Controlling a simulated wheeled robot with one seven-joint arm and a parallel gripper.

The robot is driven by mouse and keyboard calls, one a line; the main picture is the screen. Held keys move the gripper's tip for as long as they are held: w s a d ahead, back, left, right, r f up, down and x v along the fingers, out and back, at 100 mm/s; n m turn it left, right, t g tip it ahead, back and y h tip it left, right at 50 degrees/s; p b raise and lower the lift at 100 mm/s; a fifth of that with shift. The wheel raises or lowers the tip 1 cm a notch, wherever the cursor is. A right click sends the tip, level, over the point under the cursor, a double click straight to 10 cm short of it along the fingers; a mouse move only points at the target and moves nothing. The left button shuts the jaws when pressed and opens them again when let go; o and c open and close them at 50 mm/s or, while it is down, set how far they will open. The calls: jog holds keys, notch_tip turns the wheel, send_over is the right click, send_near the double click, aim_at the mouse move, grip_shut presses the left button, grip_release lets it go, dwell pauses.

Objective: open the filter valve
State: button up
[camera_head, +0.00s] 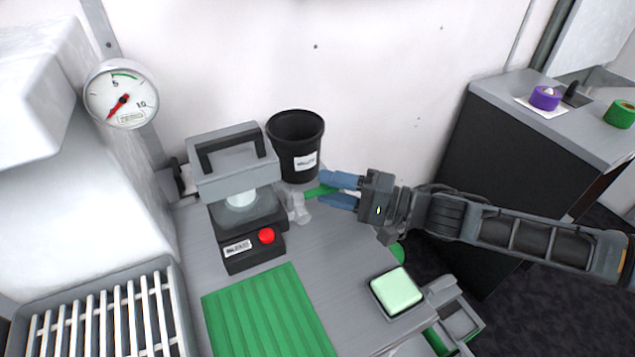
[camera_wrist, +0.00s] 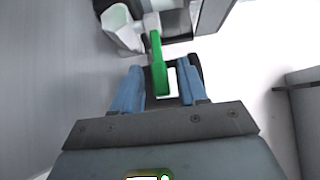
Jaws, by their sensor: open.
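The filter valve has a green lever handle (camera_head: 321,191) on a pale grey fitting (camera_head: 298,205), beside the grey and black filter unit (camera_head: 238,195). In the wrist view the green handle (camera_wrist: 158,65) runs from the pale fitting (camera_wrist: 122,28) to between the fingers. My gripper (camera_head: 335,190) has blue fingers, one on each side of the handle's end. In the wrist view my gripper (camera_wrist: 160,85) is open, with a gap between each finger and the handle, so the handle is not gripped.
A black bucket (camera_head: 296,143) stands close behind my gripper. A red button (camera_head: 267,236) is on the unit's front. A green ribbed mat (camera_head: 268,315) and a pale green square button (camera_head: 396,291) lie nearer. A pressure gauge (camera_head: 121,95) is on the left wall.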

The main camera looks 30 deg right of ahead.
jog(key=shift+x, duration=1.3)
jog(key=shift+c, duration=0.3)
grip_shut()
